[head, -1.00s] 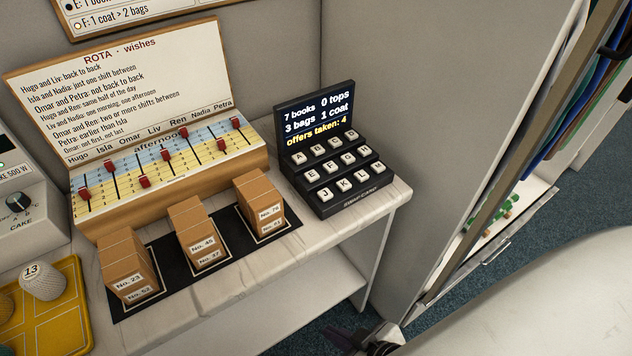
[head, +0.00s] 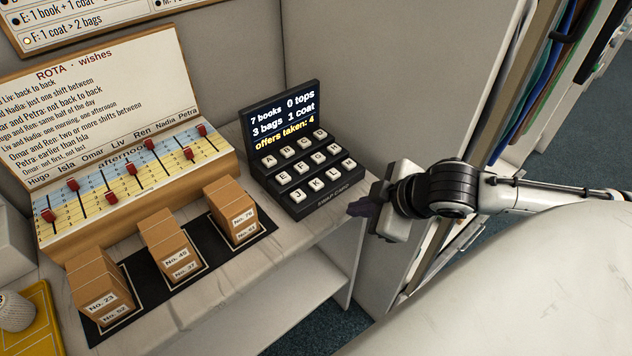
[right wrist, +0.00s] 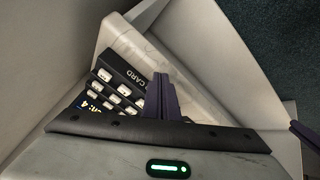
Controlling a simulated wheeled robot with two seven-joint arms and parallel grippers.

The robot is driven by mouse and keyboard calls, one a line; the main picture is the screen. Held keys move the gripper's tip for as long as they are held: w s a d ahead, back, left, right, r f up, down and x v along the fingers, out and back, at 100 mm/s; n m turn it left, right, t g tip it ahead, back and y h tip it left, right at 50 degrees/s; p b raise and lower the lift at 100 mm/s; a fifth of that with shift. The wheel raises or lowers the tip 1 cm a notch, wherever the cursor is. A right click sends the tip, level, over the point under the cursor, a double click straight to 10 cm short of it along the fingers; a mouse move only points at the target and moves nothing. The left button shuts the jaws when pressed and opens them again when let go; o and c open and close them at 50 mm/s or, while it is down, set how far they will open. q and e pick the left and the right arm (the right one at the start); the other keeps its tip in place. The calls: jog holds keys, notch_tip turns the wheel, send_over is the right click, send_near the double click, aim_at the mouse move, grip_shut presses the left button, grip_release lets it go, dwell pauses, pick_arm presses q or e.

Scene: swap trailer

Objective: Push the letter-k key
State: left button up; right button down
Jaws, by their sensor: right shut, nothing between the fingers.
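The black swap-card keypad (head: 290,160) stands at the right end of the white counter, its lit screen (head: 283,115) above three stepped rows of pale keys. The letter-k key (head: 317,184) is second from the left in the lowest row, between J and L. My right gripper (head: 358,207) is shut and empty, to the right of the keypad and apart from it. In the right wrist view the shut dark fingers (right wrist: 160,97) cover part of the keypad (right wrist: 128,74), and key letters cannot be read. My left gripper is not in view.
Several brown card boxes (head: 172,246) stand on a black mat left of the keypad. Behind them is the rota board (head: 110,90) with red sliders. The counter (head: 290,240) is bare in front of the keypad. A grey partition (head: 385,80) rises behind and to the right.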

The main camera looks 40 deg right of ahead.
aim_at(321, 185)
jog(key=w+r, duration=0.1)
jog(key=r, duration=0.1)
jog(key=w+r+n, duration=0.1)
jog(key=w+r, duration=0.1)
jog(key=w+r+n, duration=0.1)
jog(key=shift+w+d+r+t+y, duration=0.2)
jog(key=shift+d+r+t+y, duration=0.1)
jog(key=shift+d+r+t, duration=0.1)
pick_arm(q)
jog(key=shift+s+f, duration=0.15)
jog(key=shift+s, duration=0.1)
pick_arm(e)
jog(key=w+a+r+n, duration=0.1)
jog(key=w+r, duration=0.1)
jog(key=r, duration=0.2)
jog(key=w+a+r+n+y, duration=0.1)
jog(key=w+a+r, duration=0.1)
jog(key=r, duration=0.2)
jog(key=shift+w+a, duration=0.3)
